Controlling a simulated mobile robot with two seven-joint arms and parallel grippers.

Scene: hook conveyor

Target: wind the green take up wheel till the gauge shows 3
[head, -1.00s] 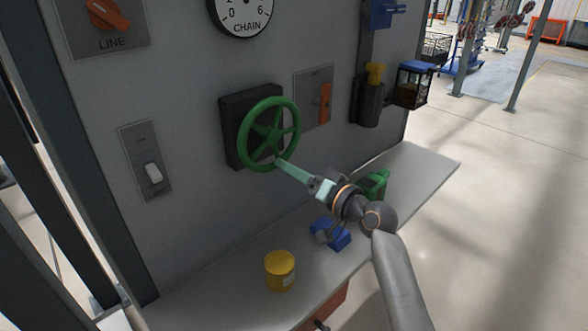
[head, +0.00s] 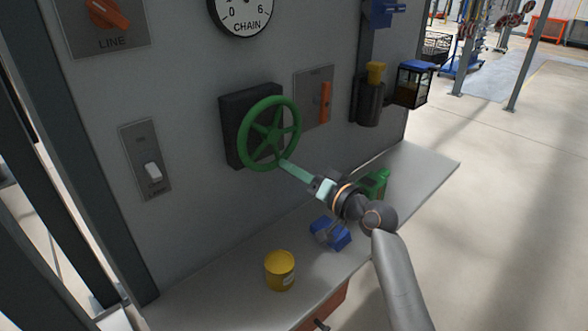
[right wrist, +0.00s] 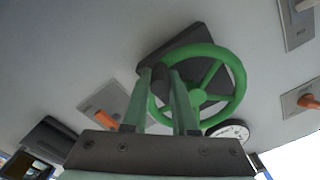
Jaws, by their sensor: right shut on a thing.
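The green take-up wheel (head: 268,132) stands out from a dark mount on the grey panel; it also shows in the right wrist view (right wrist: 218,67). My right gripper (head: 285,164) is shut on the lower rim of the wheel. In the right wrist view its two fingers (right wrist: 166,80) reach up to the rim, one on each side. The gauge marked CHAIN (head: 243,14) is above the wheel, with 0 and 6 in sight. Its top is cut off in the head view and its needle cannot be read. It is partly hidden in the right wrist view (right wrist: 230,130). My left gripper is out of view.
An orange lever (head: 325,102) on a plate is right of the wheel, and a white switch (head: 153,172) is left below. On the shelf (head: 215,290) stand a yellow tin (head: 280,270), a blue item (head: 330,234) and a green container (head: 377,183) near my arm.

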